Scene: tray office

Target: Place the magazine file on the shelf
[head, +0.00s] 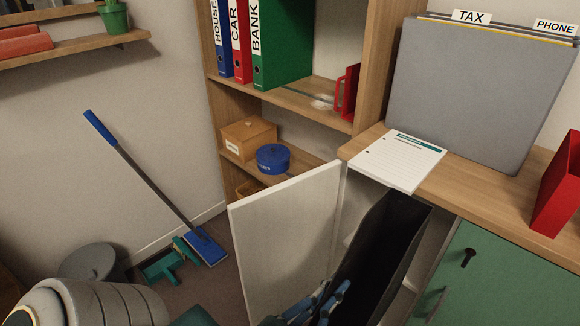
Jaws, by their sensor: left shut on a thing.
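A black magazine file (362,270), open at the top, is in the lower middle of the head view, in front of the counter. My left gripper (318,304) is at its lower left side, with blue fingers shut on it. The fingertips are partly hidden, and the file's lower part is cut off by the picture's bottom edge. The wooden shelf unit (375,70) stands behind. Its upper board (300,103) carries blue, red and green binders (262,45) and a red holder (347,92). My right gripper is not in view.
An open white door panel (285,235) stands left of the file. The counter holds a paper pad (400,160), a grey file box (470,90) and a red container (560,190). A lower board has a cardboard box (248,138) and a blue pot (273,158).

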